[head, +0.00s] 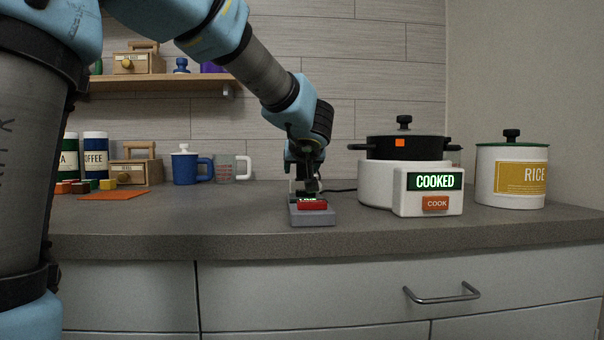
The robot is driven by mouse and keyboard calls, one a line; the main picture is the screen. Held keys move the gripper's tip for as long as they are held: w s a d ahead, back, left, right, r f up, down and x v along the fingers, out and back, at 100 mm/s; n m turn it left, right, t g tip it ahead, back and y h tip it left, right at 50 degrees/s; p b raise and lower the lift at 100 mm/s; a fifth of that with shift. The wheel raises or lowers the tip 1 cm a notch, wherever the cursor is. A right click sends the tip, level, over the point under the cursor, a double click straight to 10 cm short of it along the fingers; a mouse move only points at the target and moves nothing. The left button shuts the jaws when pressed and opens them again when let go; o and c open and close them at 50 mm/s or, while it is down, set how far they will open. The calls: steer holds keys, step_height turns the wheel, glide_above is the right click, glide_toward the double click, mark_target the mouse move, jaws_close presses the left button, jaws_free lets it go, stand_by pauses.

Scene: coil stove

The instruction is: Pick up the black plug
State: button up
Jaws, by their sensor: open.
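My gripper (308,190) points down over a grey block with a red part on its front (312,205), near the front of the counter. The gripper is open. The black plug cannot be told apart from the dark gripper fingers; it may be hidden behind or between them. A thin black cord (340,190) runs from the white cooker (376,186) leftward to behind my gripper. I cannot tell whether the fingers touch anything.
The cooker, with a black pot (380,148) and a lit "COOKED" display, stands close on the right. A rice canister (492,185) is farther right. The counter's front strip (180,225) is clear.

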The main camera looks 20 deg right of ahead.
steer(key=shift+w+d+f, duration=0.1)
steer(key=shift+w, duration=0.2)
steer(key=shift+c, duration=0.2)
jaws_close()
